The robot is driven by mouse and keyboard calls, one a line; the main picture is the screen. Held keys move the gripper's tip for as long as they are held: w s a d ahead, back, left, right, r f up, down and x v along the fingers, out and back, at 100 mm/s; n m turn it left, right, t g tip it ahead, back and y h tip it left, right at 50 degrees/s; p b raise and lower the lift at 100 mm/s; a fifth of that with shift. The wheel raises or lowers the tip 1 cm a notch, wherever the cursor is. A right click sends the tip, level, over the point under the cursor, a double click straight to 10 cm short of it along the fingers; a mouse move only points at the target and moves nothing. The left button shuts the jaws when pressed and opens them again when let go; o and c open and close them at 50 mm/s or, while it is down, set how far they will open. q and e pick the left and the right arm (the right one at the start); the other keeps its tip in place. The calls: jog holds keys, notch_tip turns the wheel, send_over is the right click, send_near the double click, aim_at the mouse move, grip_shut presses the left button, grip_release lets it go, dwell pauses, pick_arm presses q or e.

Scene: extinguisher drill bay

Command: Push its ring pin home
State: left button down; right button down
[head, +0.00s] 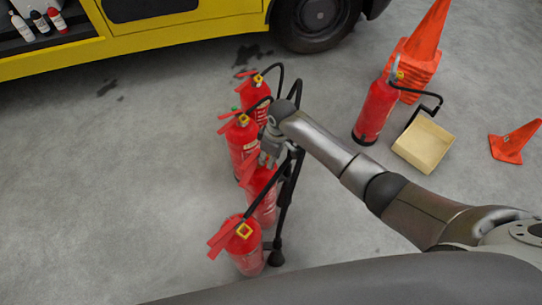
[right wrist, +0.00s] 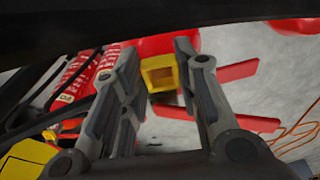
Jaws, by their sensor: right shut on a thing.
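Several red extinguishers stand in a row in the head view: the back one (head: 262,98), the second one (head: 241,145), the third one (head: 264,200) and the front one (head: 246,256). Yellow ring pins show on the back, second and front ones. My right gripper (head: 268,155) is at the top of the third and hides its pin there. In the right wrist view, a square yellow ring pin (right wrist: 160,73) sits between the fingertips of my right gripper (right wrist: 162,62), with red levers (right wrist: 228,73) behind it. How deep the pin sits is hidden. My left gripper is out of view.
A yellow vehicle (head: 160,30) is at the back. The floor at the left is clear.

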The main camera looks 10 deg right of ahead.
jog(key=shift+r+p, duration=0.1)
jog(key=shift+p, duration=0.5)
dwell(0.9)
dwell(0.4)
jog(key=c, duration=1)
grip_release()
jog(key=shift+c, duration=0.2)
notch_tip(320, 180, up, 12)
jog(key=s+d, duration=0.1)
jog(key=shift+d, duration=0.2)
